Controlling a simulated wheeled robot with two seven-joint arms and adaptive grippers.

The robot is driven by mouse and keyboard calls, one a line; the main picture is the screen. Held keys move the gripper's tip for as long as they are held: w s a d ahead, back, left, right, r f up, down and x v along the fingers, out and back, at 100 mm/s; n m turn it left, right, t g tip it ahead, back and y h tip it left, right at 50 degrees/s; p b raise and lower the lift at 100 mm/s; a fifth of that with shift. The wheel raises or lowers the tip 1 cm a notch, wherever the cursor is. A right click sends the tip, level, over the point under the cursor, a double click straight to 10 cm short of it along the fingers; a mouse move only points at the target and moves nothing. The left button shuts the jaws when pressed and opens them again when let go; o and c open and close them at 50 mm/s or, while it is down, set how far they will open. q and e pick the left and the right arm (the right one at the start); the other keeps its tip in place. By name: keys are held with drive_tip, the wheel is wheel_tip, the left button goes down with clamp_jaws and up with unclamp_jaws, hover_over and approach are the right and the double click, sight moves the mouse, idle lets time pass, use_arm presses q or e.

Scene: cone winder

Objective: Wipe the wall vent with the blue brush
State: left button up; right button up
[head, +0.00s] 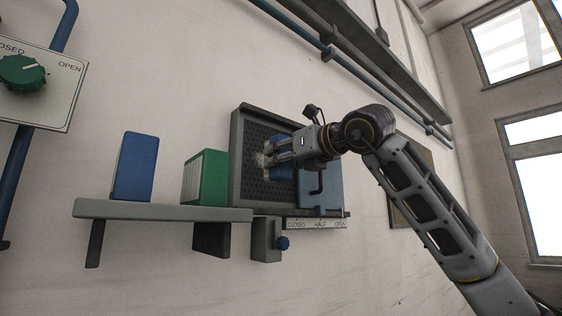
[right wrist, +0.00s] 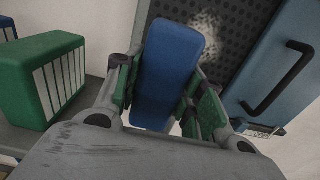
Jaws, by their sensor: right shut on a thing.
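The wall vent (head: 254,189) is a dark frame with a perforated grille on the wall, at the middle of the head view. Its grille also shows in the right wrist view (right wrist: 246,30), with a pale dusty patch (right wrist: 207,28) on it. My right gripper (head: 277,155) is in front of the grille, shut on the blue brush (right wrist: 168,70). The brush covers part of the grille; I cannot tell whether it touches it. A light blue sliding cover (head: 318,192) with a dark handle is over the vent's right part. My left gripper is not in view.
A grey shelf (head: 160,211) left of the vent bears a blue block (head: 135,167) and a green block (head: 206,178), the green one close to the vent frame. A label strip (head: 318,223) and a blue knob (head: 283,243) are below the vent. Blue pipes run above.

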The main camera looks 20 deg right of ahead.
drive_tip(key=shift+w+a, duration=0.1)
drive_tip(key=shift+w, duration=0.15)
drive_tip(key=shift+p+x, duration=0.8)
drive_tip(key=shift+x, duration=0.75)
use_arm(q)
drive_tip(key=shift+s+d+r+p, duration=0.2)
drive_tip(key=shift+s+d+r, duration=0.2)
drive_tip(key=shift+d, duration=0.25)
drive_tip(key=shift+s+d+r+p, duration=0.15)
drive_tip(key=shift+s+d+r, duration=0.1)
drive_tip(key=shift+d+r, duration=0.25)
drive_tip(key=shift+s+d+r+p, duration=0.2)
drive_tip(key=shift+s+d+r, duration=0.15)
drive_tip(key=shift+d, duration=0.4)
use_arm(e)
drive_tip(key=shift+x, duration=1.2)
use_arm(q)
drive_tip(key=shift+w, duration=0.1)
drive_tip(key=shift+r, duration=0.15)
use_arm(e)
drive_tip(key=shift+w+a, duration=0.15)
drive_tip(key=shift+w, duration=0.4)
